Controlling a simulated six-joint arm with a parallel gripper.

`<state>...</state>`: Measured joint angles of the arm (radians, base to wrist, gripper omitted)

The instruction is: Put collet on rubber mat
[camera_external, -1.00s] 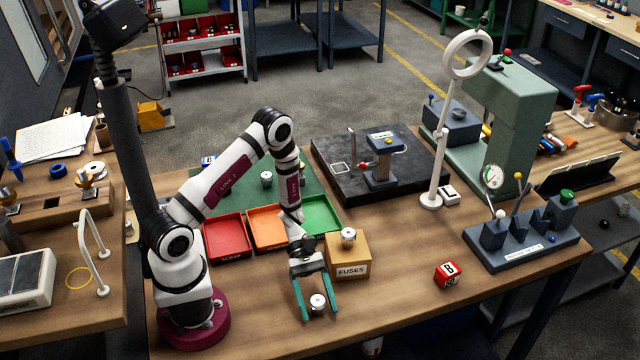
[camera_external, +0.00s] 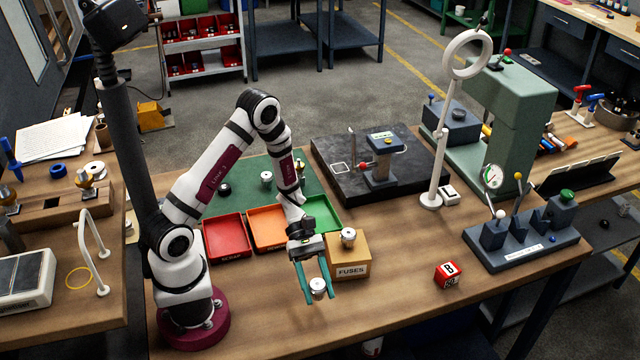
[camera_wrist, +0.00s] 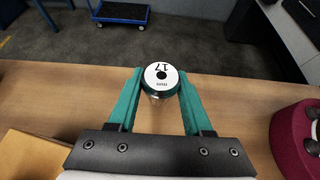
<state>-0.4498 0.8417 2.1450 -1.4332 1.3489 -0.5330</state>
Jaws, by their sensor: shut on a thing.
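A silver collet (camera_external: 318,288) with a white top is held between the green fingers of my gripper (camera_external: 318,292), above the front part of the wooden bench. In the wrist view the collet (camera_wrist: 161,77) shows a white face marked 17 with a dark centre hole, and my gripper (camera_wrist: 160,90) is shut on its sides. The green mat (camera_external: 283,178), which looks like the rubber mat, lies behind the trays and is partly hidden by my arm. One silver collet-like piece (camera_external: 266,177) and a dark round piece (camera_external: 224,188) are on it.
A cardboard FUSES box (camera_external: 350,268) with a silver piece (camera_external: 348,236) on top stands right beside my gripper. A red block (camera_external: 447,274) is at right.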

